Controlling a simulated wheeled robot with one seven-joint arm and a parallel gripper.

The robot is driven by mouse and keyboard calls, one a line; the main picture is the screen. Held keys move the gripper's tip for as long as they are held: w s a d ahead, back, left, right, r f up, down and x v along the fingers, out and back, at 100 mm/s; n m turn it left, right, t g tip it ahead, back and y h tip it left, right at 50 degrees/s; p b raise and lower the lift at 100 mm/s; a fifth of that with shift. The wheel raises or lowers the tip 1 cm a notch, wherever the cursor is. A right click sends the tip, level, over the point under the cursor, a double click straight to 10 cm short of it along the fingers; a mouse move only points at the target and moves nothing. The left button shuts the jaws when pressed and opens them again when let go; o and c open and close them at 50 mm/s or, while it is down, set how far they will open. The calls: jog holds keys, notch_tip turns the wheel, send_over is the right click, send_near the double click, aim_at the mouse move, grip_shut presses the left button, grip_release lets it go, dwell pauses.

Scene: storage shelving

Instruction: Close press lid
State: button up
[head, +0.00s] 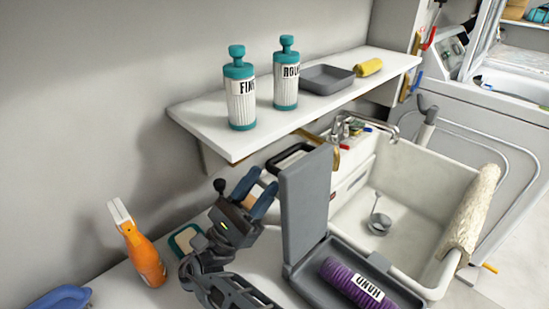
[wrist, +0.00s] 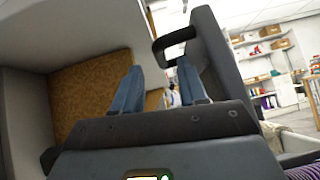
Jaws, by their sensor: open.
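The press is a grey case with its lid (head: 306,200) standing open, near upright, on the left side of its base (head: 298,271). A purple ribbed roll (head: 340,274) with a white label lies in the base. My gripper (head: 263,190) is open and empty, just left of the raised lid, with its blue fingers pointing up and away. In the wrist view the gripper (wrist: 158,85) shows its two blue fingers apart, and the dark lid (wrist: 217,60) rises close beside the right finger. The purple roll's edge (wrist: 302,172) shows at the lower right.
A white shelf (head: 205,127) with two teal-capped bottles (head: 240,98) (head: 286,82), a grey tray (head: 326,79) and a yellow roll (head: 369,67) hangs above and behind my gripper. An orange spray bottle (head: 143,254) stands left. A white sink (head: 405,205) lies right of the press.

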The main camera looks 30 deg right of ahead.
aim_at(275, 164)
jog(key=p+x, duration=0.1)
jog(key=x, duration=0.4)
jog(key=shift+d, duration=0.1)
grip_shut()
dwell(0.5)
